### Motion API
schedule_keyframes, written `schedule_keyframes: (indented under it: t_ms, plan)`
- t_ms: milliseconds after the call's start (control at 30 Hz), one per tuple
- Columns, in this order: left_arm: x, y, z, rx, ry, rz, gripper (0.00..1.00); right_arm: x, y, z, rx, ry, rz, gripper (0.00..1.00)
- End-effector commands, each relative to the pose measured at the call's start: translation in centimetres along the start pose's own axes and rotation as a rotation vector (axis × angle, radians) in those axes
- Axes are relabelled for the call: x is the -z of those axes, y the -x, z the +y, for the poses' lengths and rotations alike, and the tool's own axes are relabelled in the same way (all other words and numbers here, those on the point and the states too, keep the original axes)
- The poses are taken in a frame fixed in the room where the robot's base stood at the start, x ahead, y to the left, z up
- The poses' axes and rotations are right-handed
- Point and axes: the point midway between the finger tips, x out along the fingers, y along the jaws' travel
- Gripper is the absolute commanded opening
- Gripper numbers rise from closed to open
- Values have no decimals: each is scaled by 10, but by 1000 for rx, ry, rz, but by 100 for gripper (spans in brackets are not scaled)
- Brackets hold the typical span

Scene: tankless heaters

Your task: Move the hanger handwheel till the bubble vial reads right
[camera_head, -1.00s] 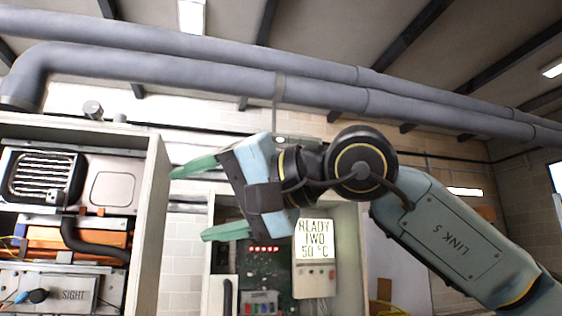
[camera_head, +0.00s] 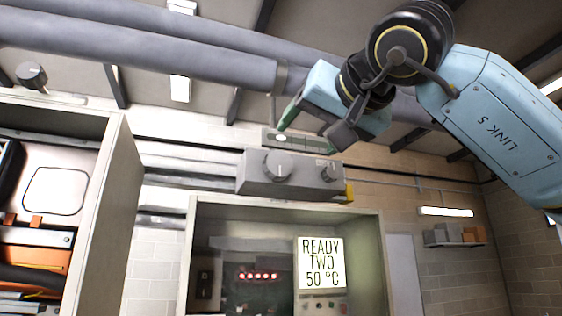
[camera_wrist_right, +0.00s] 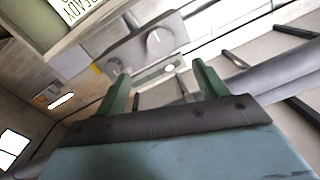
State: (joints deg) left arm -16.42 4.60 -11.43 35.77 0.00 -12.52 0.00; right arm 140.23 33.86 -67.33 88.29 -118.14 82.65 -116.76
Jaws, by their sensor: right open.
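A grey box (camera_head: 240,178) above the open cabinet carries a larger round knob (camera_head: 278,165) and a smaller knob (camera_head: 328,172). I cannot tell which knob is the hanger handwheel. Just above it is a small grey plate with a pale oval (camera_head: 281,138), perhaps the bubble vial; its reading is too small to tell. My right gripper (camera_head: 305,130) is open and empty, in front of that plate and partly covering it. In the right wrist view, the larger knob (camera_wrist_right: 160,42) and pale oval (camera_wrist_right: 168,68) show beyond the open green fingers (camera_wrist_right: 160,70). My left gripper is not in view.
Thick grey pipes (camera_head: 150,55) run overhead, with a strap (camera_head: 281,80) close to my right gripper. The open cabinet (camera_head: 375,250) below holds a display reading READY TWO 50 °C (camera_head: 320,262). Another cabinet (camera_head: 110,170) stands at left, with a dark knob (camera_head: 32,75) above it.

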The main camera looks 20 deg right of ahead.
Motion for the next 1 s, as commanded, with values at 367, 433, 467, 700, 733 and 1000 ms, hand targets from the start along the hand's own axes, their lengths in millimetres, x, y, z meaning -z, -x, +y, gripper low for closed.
schedule_keyframes:
  t_ms: [367, 433, 467, 700, 733, 1000]
  plan:
    - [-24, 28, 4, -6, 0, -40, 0, 1, -80, -1, -1, 0, -6, 72]
    - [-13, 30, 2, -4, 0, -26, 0, 0, -91, -1, -1, 1, -4, 72]
    - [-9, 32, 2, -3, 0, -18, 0, 1, -96, -1, -1, 0, -4, 72]
    - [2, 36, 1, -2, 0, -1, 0, -1, -113, -1, 2, 0, -2, 72]
    - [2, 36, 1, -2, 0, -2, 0, -1, -114, -1, 1, 0, -2, 72]
    - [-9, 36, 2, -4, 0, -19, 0, -1, -114, -1, 1, 0, -1, 69]
